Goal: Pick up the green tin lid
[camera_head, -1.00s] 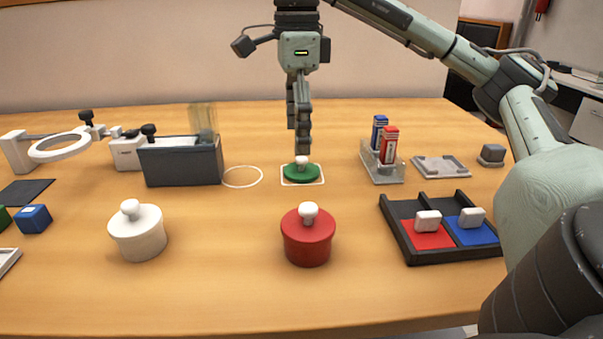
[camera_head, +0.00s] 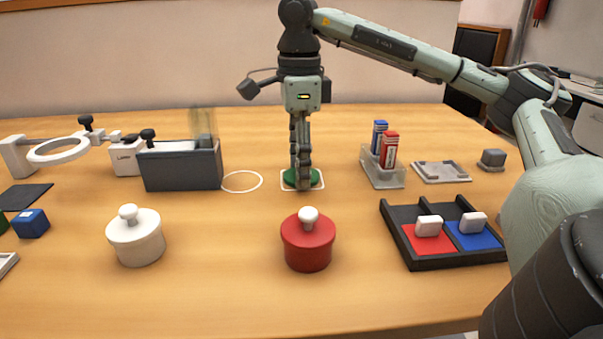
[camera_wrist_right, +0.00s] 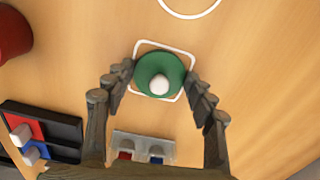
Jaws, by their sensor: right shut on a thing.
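The green tin lid (camera_head: 316,179) has a white knob and lies on the table inside a white square outline. In the wrist view the green lid (camera_wrist_right: 150,67) sits between the fingers, with its knob near the middle. My right gripper (camera_head: 303,182) points straight down over the lid, and its fingers hide the knob and the lid's middle in the head view. In the wrist view my right gripper (camera_wrist_right: 160,77) has a finger on each side of the lid, shut on it. My left gripper is not in view.
A red tin (camera_head: 308,247) and a white tin (camera_head: 136,242) with knobbed lids stand in front. A dark bin (camera_head: 182,168) stands left of the lid. A marker holder (camera_head: 385,180) and a divided tray (camera_head: 410,252) are at the right. An empty white circle (camera_head: 242,182) lies left.

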